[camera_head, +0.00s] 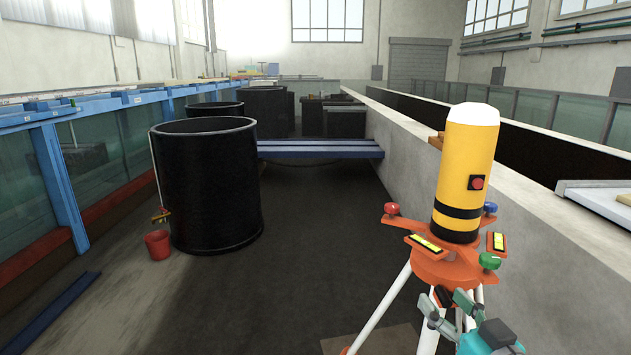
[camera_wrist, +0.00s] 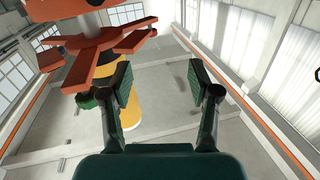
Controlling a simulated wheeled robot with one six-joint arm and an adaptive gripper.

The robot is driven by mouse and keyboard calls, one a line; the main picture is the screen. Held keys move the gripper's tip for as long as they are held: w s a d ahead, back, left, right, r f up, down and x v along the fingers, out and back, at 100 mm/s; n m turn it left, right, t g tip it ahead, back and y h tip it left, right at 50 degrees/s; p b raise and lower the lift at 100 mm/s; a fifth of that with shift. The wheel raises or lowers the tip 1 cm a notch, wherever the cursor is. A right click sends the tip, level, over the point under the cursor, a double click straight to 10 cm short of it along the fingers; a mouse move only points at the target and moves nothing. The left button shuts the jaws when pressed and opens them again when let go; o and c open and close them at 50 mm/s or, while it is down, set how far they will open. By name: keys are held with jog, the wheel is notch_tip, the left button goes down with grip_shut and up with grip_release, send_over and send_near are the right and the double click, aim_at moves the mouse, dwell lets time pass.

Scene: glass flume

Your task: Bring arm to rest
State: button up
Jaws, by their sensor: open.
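My gripper (camera_head: 447,311) is open and empty at the lower right of the head view, close in front of the orange tripod head and beside its white legs. In the wrist view my gripper (camera_wrist: 157,82) shows two fingers spread apart with nothing between their pads. A yellow cylinder (camera_head: 466,165) with a white top, black bands and a red button stands upright on the orange tripod head (camera_head: 440,262). In the wrist view the orange tripod head (camera_wrist: 92,47) and part of the yellow cylinder (camera_wrist: 122,122) appear left of and behind the fingers.
A large black tank (camera_head: 207,185) stands left of centre, with a red bucket (camera_head: 158,244) beside it. A blue beam (camera_head: 320,148) crosses behind. A long pale wall (camera_head: 400,150) runs along the right behind the tripod. The dark floor between tank and tripod is clear.

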jog(key=s+a+f+m+g+h, duration=0.1)
jog(key=s+f+m+h, duration=0.1)
jog(key=s+f, duration=0.75)
jog(key=s+f+m+h, duration=0.2)
jog(key=s+f, duration=0.4)
jog(key=f, duration=0.7)
jog(key=s+a+f+n, duration=0.1)
jog(key=s+f, duration=0.1)
jog(key=s, duration=1.1)
jog(key=s+a+f+n+g, duration=0.1)
jog(key=s+f, duration=0.1)
jog(key=s, duration=1)
jog(key=shift+s+g, duration=0.3)
jog(key=shift+s, duration=0.1)
